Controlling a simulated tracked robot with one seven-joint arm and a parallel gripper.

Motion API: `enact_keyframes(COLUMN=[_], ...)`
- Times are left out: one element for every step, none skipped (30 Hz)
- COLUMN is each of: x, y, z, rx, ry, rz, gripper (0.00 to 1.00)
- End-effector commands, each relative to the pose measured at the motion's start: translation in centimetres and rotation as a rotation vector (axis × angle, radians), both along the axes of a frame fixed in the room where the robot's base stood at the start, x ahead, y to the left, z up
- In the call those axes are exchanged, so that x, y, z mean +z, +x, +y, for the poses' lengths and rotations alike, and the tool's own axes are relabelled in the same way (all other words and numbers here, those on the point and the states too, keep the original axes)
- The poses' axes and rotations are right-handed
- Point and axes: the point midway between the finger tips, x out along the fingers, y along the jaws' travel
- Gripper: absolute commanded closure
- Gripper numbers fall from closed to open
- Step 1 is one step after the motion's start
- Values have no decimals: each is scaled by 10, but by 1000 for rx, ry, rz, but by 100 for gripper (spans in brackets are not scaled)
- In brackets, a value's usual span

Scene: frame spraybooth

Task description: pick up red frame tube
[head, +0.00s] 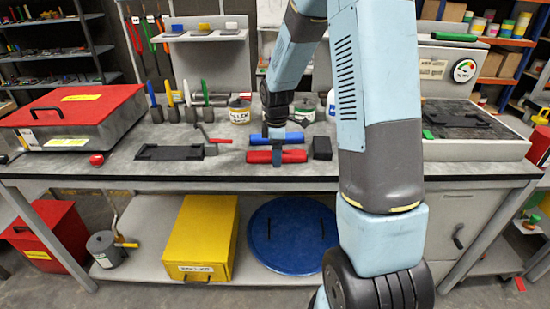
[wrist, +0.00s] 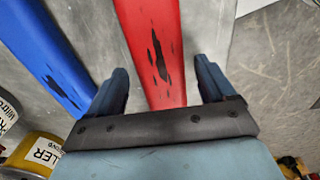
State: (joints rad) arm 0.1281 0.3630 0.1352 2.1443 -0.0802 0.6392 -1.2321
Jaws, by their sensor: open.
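The red frame tube (head: 260,157) lies crosswise near the front of the workbench, close in front of a blue tube (head: 293,137). In the wrist view, the red tube (wrist: 155,45) with dark worn patches runs between the two fingers of my open gripper (wrist: 161,76). Gaps show between the tube and both fingers. The blue tube (wrist: 45,50) passes outside the left finger.
A black block (head: 322,148) stands just right of the tubes. A black flat fixture (head: 170,153) and a red-handled tool (head: 213,137) lie to the left. Cans, including one labelled filler (head: 240,110), stand behind. A red-lidded box (head: 75,105) fills the bench's left end.

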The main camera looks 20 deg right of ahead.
Motion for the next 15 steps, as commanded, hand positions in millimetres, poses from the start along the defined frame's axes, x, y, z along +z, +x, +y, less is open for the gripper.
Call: enact_keyframes(x=[-2,-2,-2,-2,-2,-2,-2,-2,-2,-2,-2,-2,-2,-2,-2], y=[0,0,0,0,0,0,0,0,0,0,0,0,0,0,0], z=[0,0,0,0,0,0,0,0,0,0,0,0,0,0,0], rx=[0,0,0,0,0,0,0,0,0,0,0,0,0,0,0], ry=[0,0,0,0,0,0,0,0,0,0,0,0,0,0,0], rz=[0,0,0,0,-1,-1,0,0,0,0,0,0,0,0,-1], gripper=[17,17,17,17,17,17,17,18,22,25,28,31,34,37,41])
